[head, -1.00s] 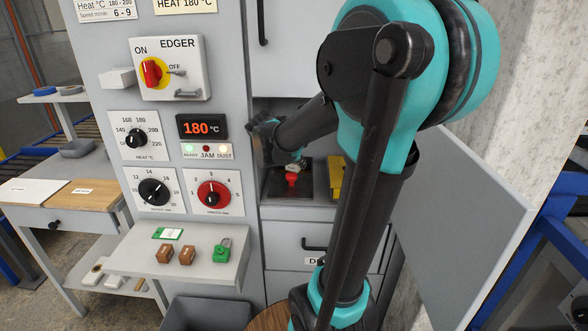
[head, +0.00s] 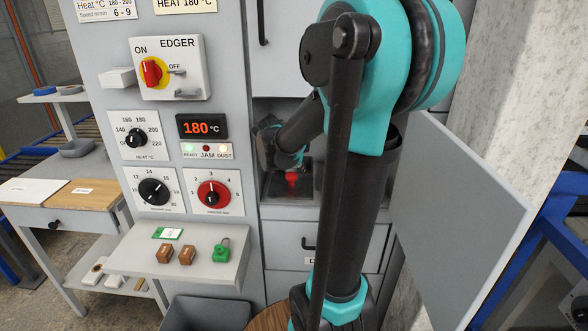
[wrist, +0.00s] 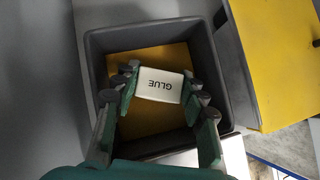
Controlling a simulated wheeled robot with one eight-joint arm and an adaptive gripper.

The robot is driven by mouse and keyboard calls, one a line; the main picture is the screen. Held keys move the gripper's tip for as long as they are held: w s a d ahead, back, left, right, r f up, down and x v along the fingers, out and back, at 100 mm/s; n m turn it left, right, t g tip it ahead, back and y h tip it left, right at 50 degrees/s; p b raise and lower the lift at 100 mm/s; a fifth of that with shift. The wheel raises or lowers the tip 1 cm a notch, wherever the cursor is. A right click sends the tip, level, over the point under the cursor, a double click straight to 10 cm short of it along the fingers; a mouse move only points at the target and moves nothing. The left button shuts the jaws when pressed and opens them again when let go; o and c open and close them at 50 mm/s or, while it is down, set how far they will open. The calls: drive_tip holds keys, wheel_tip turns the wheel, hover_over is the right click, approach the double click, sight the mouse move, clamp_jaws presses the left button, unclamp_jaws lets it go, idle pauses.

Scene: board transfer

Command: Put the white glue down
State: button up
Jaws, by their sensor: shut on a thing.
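The white glue (wrist: 161,88), a small white block marked GLUE, is between the fingers of my gripper (wrist: 160,80) in the wrist view. My gripper is shut on it. Behind the glue is a dark grey tray (wrist: 93,45) with a yellow area (wrist: 150,122) inside. The glue lies within the tray's outline, but I cannot tell its height or whether it touches the bottom. In the head view my arm reaches into the open cabinet recess, and the glue cannot be made out there.
A red object (head: 292,180) stands in the recess. A yellow surface (wrist: 270,60) lies right of the tray in the wrist view. The open cabinet door (head: 455,190) is to the right. A shelf (head: 205,262) with small blocks and a green padlock (head: 222,252) is left.

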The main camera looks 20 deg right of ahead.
drive_tip(key=shift+f, duration=0.3)
drive_tip(key=o, duration=1.3)
drive_tip(key=shift+c, duration=0.2)
drive_tip(key=shift+r, duration=0.55)
drive_tip(key=v, duration=1.2)
